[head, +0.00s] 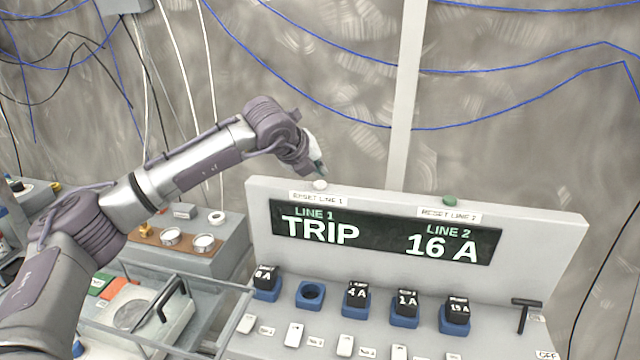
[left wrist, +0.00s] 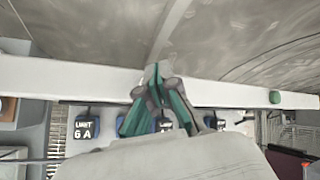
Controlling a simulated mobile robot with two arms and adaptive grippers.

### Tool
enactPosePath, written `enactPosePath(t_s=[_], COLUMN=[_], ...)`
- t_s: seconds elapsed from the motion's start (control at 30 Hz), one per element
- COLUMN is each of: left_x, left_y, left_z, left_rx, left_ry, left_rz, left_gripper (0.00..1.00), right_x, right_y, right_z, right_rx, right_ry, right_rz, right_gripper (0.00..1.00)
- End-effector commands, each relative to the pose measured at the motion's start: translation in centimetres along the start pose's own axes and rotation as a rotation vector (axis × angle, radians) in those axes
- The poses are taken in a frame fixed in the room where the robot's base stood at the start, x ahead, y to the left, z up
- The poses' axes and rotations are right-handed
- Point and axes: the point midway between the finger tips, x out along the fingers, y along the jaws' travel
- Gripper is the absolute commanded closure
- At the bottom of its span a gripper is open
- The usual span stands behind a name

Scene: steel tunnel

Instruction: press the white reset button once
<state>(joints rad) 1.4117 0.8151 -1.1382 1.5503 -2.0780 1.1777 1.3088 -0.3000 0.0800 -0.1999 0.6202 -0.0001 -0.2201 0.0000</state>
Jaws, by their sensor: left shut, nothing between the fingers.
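The white reset button (head: 320,185) sits on the top edge of a grey panel (head: 545,235), above a label reading RESET LINE 1. My left gripper (head: 320,170) is shut and empty, its fingertips just above the white button in the head view. I cannot tell whether they touch it. In the left wrist view the shut fingers (left wrist: 156,80) are over the panel's top edge, and I cannot make out the white button there. A green button (head: 450,201) stands farther right above RESET LINE 2; it also shows in the left wrist view (left wrist: 274,97). The display (head: 385,232) reads LINE 1 TRIP and LINE 2 16 A. My right gripper is not in view.
Below the display is a row of blue sockets, several with black blocks; one socket (head: 310,295) is empty. A black T-shaped handle (head: 526,312) stands at the right. Blue cables hang on the wall behind.

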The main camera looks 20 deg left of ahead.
Motion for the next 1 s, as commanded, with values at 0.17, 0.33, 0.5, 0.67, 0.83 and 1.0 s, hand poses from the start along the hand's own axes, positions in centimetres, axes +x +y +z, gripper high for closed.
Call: enactPosePath(t_s=[0.17, 0.33, 0.5, 0.67, 0.83, 1.0], left_x=[0.00, 0.00, -0.01, 0.00, 0.01, 0.26], left_y=[-0.01, -0.02, -0.01, -0.01, 0.00, 0.17], left_z=[0.00, 0.00, 0.00, 0.00, -0.01, -0.20], left_rx=[0.000, 0.000, 0.000, 0.000, 0.000, 0.000], left_ry=[0.000, 0.000, 0.000, 0.000, 0.000, 0.000], left_rz=[0.000, 0.000, 0.000, 0.000, 0.000, -0.001], left_gripper=[1.00, 1.00, 1.00, 1.00, 1.00, 1.00], right_x=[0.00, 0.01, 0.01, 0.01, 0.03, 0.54], right_y=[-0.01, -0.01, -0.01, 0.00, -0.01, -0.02], right_z=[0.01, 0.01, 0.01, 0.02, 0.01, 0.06], right_rx=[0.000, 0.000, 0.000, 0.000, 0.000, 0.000], right_ry=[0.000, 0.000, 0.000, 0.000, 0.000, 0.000], right_rz=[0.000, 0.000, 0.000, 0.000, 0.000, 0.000], right_gripper=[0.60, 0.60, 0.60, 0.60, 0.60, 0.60])
